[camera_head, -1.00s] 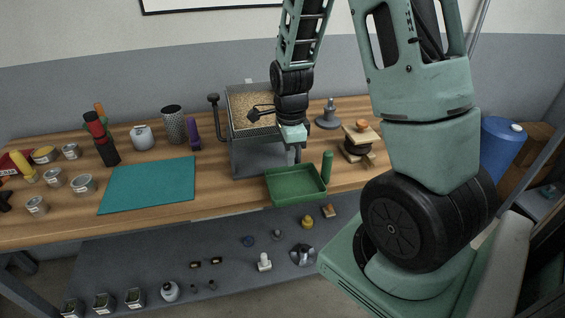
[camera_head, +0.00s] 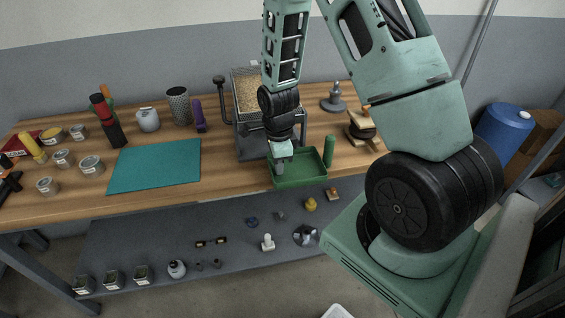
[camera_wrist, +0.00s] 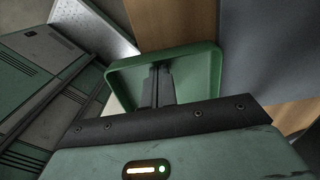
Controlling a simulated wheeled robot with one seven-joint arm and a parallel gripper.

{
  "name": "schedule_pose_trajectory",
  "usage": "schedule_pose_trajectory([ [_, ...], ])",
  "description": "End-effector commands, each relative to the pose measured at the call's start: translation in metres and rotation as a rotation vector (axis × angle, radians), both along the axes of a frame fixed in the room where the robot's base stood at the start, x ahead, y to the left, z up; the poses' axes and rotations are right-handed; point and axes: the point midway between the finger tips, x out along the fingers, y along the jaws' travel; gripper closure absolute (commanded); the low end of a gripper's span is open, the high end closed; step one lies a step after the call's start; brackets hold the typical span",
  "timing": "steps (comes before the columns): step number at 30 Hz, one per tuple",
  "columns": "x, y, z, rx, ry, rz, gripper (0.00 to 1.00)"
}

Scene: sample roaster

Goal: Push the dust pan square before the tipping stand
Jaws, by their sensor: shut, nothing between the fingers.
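The green dust pan (camera_head: 306,171) lies on the wooden bench near its front edge. Its upright green handle (camera_head: 329,151) is at the right. The grey tipping stand (camera_head: 251,146) stands behind it, with a mesh-sided tray of beans (camera_head: 247,97) on top. The pan sits off to the right of the stand's front middle. My gripper (camera_head: 280,170) is shut and empty, pointing down at the pan's left part. In the wrist view its fingers (camera_wrist: 159,86) show over the pan's inside (camera_wrist: 194,78). I cannot tell whether they touch it.
A teal mat (camera_head: 154,166) lies left of the stand, with bare bench between. A purple-handled tool (camera_head: 199,117) and a mesh cup (camera_head: 178,106) stand behind the mat. A wooden piece with a black part (camera_head: 361,131) is right of the handle. A lower shelf holds small items.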

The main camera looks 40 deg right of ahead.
Motion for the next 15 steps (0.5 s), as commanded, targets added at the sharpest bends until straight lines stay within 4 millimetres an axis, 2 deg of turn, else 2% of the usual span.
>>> schedule_pose_trajectory([
  [7, 0.003, 0.005, 0.0, 0.0, 0.0, 0.002, 1.0],
  [15, 0.026, 0.042, 0.001, -0.001, -0.001, 0.006, 1.0],
])
